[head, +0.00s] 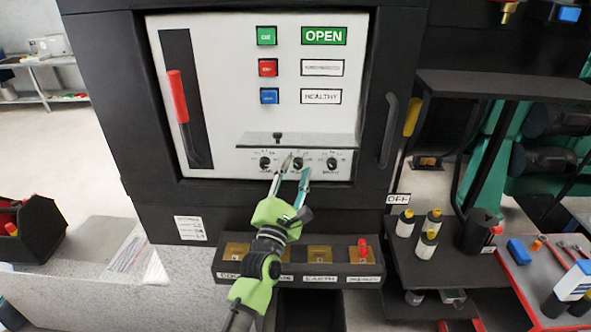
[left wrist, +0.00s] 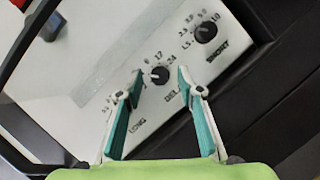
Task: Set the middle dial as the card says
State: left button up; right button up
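The middle dial (head: 298,162) is a black knob on the lower part of the white panel (head: 220,100), between two similar dials. In the left wrist view the middle dial (left wrist: 159,76) shows numbers above it, including 17 and 24; I cannot make out its pointer clearly. My left gripper (head: 297,164) is open, with one teal-lined finger on each side of the dial; it also shows in the left wrist view (left wrist: 160,71). I cannot tell whether the fingers touch it. A small white card (head: 190,228) is on the cabinet's lower left, its text unreadable. My right gripper is not in view.
The left dial (head: 265,163) and right dial (head: 332,164) sit close beside the middle one. A ledge (head: 296,140) juts out just above. Below is a labelled key shelf (head: 300,279). A red lever (head: 177,96) is at left, bottles (head: 428,243) at lower right.

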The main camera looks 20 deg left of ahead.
pick_arm(q)
grip_shut()
jog(key=shift+m, duration=0.3)
jog(key=m+g+h, duration=0.1)
jog(key=m, duration=0.2)
jog(key=m+h, duration=0.1)
jog(key=m, duration=0.2)
jog(key=shift+s+a+r+g, duration=0.1)
jog(key=shift+a+r+g, duration=0.1)
jog(key=shift+g, duration=0.2)
jog(key=m+g, duration=0.1)
jog(key=m, duration=0.1)
jog(key=m+g, duration=0.1)
jog(key=m, duration=0.2)
jog(key=shift+r, duration=0.2)
jog(key=m+g, duration=0.1)
jog(key=m, duration=0.1)
jog(key=m+y, duration=0.1)
jog(key=m, duration=0.1)
jog(key=m+g, duration=0.1)
jog(key=m, duration=0.1)
jog(key=shift+d+r+g, duration=0.15)
jog(key=shift+r+g, duration=0.1)
jog(key=shift+g, duration=0.05)
jog(key=m+y, duration=0.1)
jog(key=m, duration=0.1)
jog(key=m+g+y, duration=0.1)
jog(key=m, duration=0.1)
jog(key=shift+d+y, duration=0.2)
jog(key=shift+y, duration=0.1)
